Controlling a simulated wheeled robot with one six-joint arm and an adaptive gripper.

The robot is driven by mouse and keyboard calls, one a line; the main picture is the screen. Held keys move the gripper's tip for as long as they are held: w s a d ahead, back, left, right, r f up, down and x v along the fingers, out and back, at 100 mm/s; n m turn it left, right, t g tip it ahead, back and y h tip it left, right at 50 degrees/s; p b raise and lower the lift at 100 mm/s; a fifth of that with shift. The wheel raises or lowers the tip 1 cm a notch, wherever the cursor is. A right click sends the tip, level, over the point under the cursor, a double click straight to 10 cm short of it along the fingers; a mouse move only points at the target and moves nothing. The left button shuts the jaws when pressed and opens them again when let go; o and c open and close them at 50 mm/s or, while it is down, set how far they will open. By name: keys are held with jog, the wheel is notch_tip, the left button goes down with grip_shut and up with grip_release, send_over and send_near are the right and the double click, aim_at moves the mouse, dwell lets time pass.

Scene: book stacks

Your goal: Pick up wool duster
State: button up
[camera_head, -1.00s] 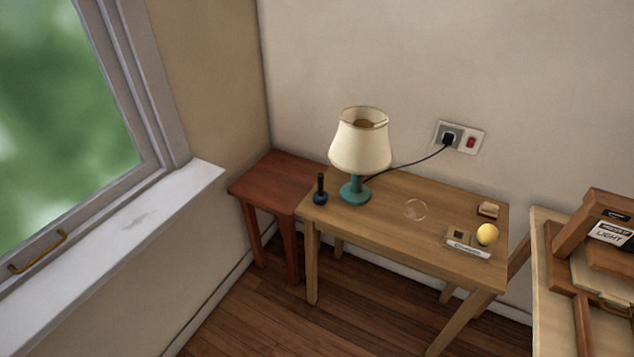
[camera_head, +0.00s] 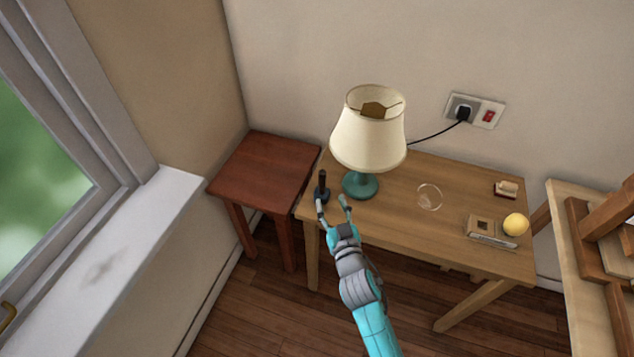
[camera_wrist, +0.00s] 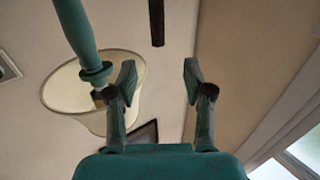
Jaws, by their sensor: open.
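A small dark object with an upright handle and rounded base (camera_head: 323,183), which I take to be the wool duster, stands at the left end of the wooden table. No woolly part can be made out. In the wrist view a dark bar (camera_wrist: 157,20), apparently its handle, enters from the top, between the lines of the fingers. My gripper (camera_head: 331,203) is open and empty, its tips close to the object in the head view. The gap in depth is unclear. The fingers also show in the wrist view (camera_wrist: 157,82), apart from the bar.
A lamp with teal base (camera_head: 360,186) and cream shade (camera_head: 369,138) stands right beside the object. Its cord runs to a wall socket (camera_head: 462,110). A clear round item (camera_head: 429,196), a yellow ball (camera_head: 515,224) and small boxes lie farther right. A red-brown side table (camera_head: 262,170) adjoins left.

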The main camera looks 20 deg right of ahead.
aim_at(323, 177)
jog(key=shift+w+d+r, duration=0.1)
jog(key=shift+w+d, duration=0.1)
jog(key=shift+w, duration=2.6)
jog(key=shift+w+d+r, duration=0.1)
jog(key=shift+w+d, duration=0.05)
jog(key=shift+w, duration=2.6)
grip_shut()
